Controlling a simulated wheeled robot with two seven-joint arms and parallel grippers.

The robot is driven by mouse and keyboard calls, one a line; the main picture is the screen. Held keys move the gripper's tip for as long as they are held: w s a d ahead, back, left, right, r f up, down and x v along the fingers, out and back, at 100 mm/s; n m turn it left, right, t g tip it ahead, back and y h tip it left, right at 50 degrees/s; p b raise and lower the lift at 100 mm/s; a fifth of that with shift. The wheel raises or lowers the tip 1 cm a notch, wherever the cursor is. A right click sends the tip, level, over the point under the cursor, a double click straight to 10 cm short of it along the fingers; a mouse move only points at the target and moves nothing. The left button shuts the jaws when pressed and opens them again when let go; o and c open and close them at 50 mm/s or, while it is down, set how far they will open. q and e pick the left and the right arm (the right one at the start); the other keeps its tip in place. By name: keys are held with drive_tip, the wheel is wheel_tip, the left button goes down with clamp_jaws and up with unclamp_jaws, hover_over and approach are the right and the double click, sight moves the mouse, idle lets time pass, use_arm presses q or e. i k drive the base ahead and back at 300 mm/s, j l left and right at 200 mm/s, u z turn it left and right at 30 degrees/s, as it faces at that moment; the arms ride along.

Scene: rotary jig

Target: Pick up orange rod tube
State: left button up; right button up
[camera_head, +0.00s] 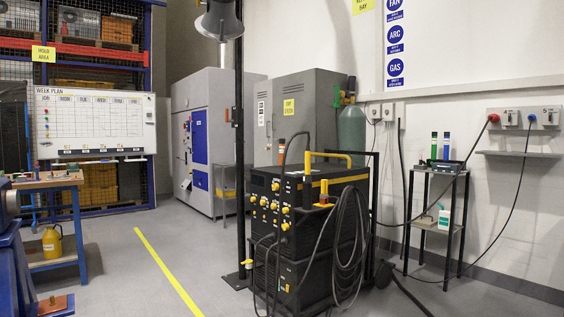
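A blue tube (434,146) and a green tube (446,146) with dark parts stand upright on a small stand (437,168) at the right. A yellow-orange upright piece (324,188) and a taller yellow post (307,167) show on the black welding machine (292,215); I cannot tell whether either is a tube. Neither of my grippers is in view.
The welding machine with its coiled cable (348,250) and a dark pole (240,150) stand mid-view. A workbench (55,183) with small items is at the left. A cable trails on the floor near the stand. Floor around the yellow line (165,270) is clear.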

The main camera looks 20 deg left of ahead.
sight(281, 142)
drive_tip(key=z, duration=0.6)
drive_tip(key=i+u, duration=0.35)
drive_tip(key=i, duration=0.25)
drive_tip(key=i+l+u, duration=0.15)
drive_tip(key=i+u, duration=0.25)
drive_tip(key=i, duration=0.25)
drive_tip(key=i+j+u, duration=0.3)
drive_tip(key=u, duration=0.2)
drive_tip(key=i+j+u, duration=0.1)
drive_tip(key=i+u, duration=0.35)
drive_tip(key=i+l+u, duration=0.1)
drive_tip(key=i+u, duration=0.4)
drive_tip(key=i+l+u, duration=0.25)
drive_tip(key=i+u, duration=0.25)
drive_tip(key=i, duration=1.25)
drive_tip(key=i+j, duration=0.1)
drive_tip(key=i, duration=1.15)
drive_tip(key=i+z, duration=0.2)
drive_tip(key=z, duration=0.2)
drive_tip(key=i+j+z, duration=0.1)
drive_tip(key=z, duration=0.35)
drive_tip(key=i+j+z, duration=0.2)
drive_tip(key=z, duration=0.2)
drive_tip(key=i+j+z, duration=0.2)
drive_tip(key=z, duration=0.25)
